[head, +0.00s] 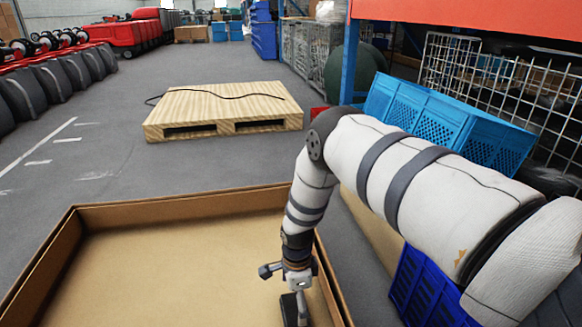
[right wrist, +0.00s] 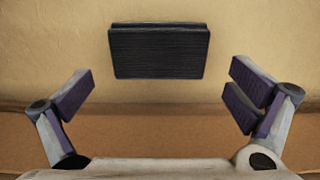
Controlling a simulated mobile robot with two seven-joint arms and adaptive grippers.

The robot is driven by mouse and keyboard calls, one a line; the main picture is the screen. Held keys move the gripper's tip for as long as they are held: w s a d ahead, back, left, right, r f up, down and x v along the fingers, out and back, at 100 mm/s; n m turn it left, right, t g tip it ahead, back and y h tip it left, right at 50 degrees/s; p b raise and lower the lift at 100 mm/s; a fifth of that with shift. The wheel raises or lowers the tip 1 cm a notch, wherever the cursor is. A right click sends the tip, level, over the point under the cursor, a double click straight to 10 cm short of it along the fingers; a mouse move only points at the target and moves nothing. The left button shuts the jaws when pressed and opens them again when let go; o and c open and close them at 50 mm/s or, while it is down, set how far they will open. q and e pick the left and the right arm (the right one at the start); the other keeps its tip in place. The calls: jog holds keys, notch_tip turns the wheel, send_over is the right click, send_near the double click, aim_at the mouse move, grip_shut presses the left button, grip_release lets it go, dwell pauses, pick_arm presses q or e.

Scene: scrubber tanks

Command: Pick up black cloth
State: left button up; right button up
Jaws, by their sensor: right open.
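The black cloth (right wrist: 158,52) shows in the right wrist view as a dark, ribbed, flat rectangle. It lies on the tan floor of a cardboard box (head: 165,262), a little beyond my fingertips. My right gripper (right wrist: 161,90) is open, one finger on each side of the picture, with the cloth ahead between them and not touched. In the head view my right gripper (head: 294,298) reaches down inside the box near its right wall. A dark piece below it is cut by the bottom edge; I cannot tell whether it is finger or cloth. My left gripper is not in view.
The box wall runs close to my right gripper. A blue crate (head: 420,285) stands beside the box, with a lighter blue crate (head: 440,115) behind my right arm. A wooden pallet (head: 225,108) with a dark cord lies beyond.

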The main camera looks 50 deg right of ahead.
aim_at(295, 311)
notch_tip(295, 311, down, 5)
jog(key=b, duration=0.2)
jog(key=shift+a+f+b, duration=0.1)
jog(key=shift+f+b, duration=0.1)
jog(key=shift+b, duration=0.2)
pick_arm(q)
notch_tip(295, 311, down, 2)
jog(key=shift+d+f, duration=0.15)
pick_arm(e)
jog(key=shift+r, duration=0.1)
jog(key=c, duration=0.8)
jog(key=shift+o, duration=0.2)
pick_arm(q)
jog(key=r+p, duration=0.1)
jog(key=p, duration=0.1)
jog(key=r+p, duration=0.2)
jog(key=p, duration=0.1)
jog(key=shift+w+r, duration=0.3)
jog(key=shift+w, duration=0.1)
pick_arm(e)
notch_tip(295, 311, up, 10)
